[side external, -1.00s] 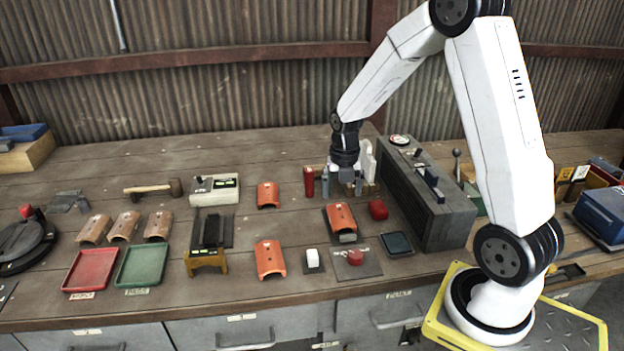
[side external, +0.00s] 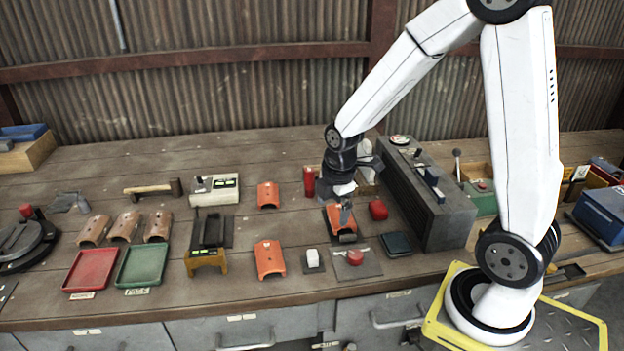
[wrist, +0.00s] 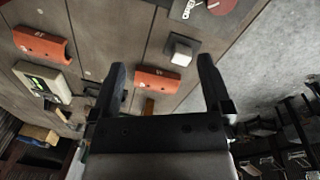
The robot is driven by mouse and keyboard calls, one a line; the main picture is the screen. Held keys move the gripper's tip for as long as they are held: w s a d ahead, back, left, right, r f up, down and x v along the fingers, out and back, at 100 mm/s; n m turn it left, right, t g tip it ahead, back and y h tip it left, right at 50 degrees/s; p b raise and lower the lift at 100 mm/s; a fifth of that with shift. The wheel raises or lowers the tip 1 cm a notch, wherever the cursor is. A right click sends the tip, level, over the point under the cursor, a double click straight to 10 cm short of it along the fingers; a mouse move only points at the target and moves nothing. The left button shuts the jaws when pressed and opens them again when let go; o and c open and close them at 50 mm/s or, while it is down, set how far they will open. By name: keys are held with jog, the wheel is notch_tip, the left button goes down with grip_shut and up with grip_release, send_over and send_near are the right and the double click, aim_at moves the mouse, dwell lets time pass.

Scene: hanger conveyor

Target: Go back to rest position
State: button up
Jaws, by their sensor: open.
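My gripper (side external: 357,188) is above the bench at the middle right, tilted, over the orange tile (side external: 338,219) on its dark stand. In the wrist view my gripper (wrist: 165,85) has its two fingers wide apart with nothing between them. An orange tile on the bench (wrist: 157,80) shows beyond the gap, well below the fingers. I cannot tell from the side view whether a finger touches the tile on the stand.
A large dark grey ribbed box (side external: 432,200) stands just right of my gripper. A red rounded object (side external: 378,209) lies close by. A white button (side external: 312,257) and a red button (side external: 355,257) are in front. Red (side external: 91,270) and green trays (side external: 142,265) lie left.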

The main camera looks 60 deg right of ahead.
jog(key=s+a+m+t, duration=0.1)
jog(key=s+a+m, duration=0.4)
jog(key=m, duration=0.8)
jog(key=shift+s+a+r+m, duration=0.25)
jog(key=shift+s+a+m, duration=0.15)
jog(key=shift+a, duration=0.85)
